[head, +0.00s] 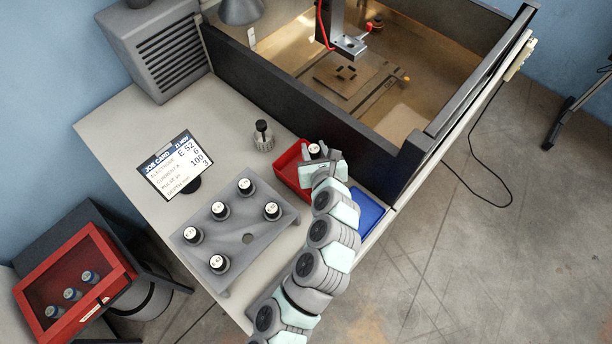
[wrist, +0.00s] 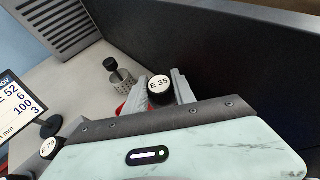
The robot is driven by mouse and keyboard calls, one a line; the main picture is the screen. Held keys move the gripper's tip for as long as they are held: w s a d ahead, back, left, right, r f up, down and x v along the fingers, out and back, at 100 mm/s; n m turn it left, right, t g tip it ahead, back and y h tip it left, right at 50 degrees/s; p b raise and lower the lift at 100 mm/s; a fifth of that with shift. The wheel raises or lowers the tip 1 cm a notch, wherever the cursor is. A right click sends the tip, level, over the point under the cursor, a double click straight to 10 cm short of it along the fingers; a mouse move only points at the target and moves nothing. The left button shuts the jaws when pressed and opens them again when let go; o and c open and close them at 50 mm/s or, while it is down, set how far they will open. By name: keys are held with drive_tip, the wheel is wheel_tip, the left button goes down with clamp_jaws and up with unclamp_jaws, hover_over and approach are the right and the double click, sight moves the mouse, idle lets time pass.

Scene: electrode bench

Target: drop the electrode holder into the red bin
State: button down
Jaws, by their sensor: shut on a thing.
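My gripper (wrist: 167,92) is shut on an electrode holder (wrist: 160,84), a dark cylinder with a white top label reading E 35. In the head view the held holder (head: 314,150) shows its white top just past my gripper (head: 318,160), above or beside the far right part of the red bin (head: 287,170). The bin is an open red tray on the bench. My gripper and wrist hide part of it. In the wrist view only slivers of red show beside the fingers. The holder's lower end is hidden, so its height over the bin cannot be told.
A blue bin (head: 367,212) lies right of my arm. A grey rack (head: 240,215) with several holders stands left. A dark-capped metal item (head: 262,136) stands behind the red bin. A job card stand (head: 176,166) is at left. The machine tank's dark wall (head: 300,100) rises close behind.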

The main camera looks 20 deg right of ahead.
wheel_tip(320, 180, down, 5)
drive_tip(key=b, duration=0.3)
drive_tip(key=shift+r, duration=0.2)
drive_tip(key=c, duration=0.9)
unclamp_jaws()
drive_tip(key=shift+c, duration=0.2)
drive_tip(key=p+v, duration=0.4)
drive_tip(key=v, duration=0.7)
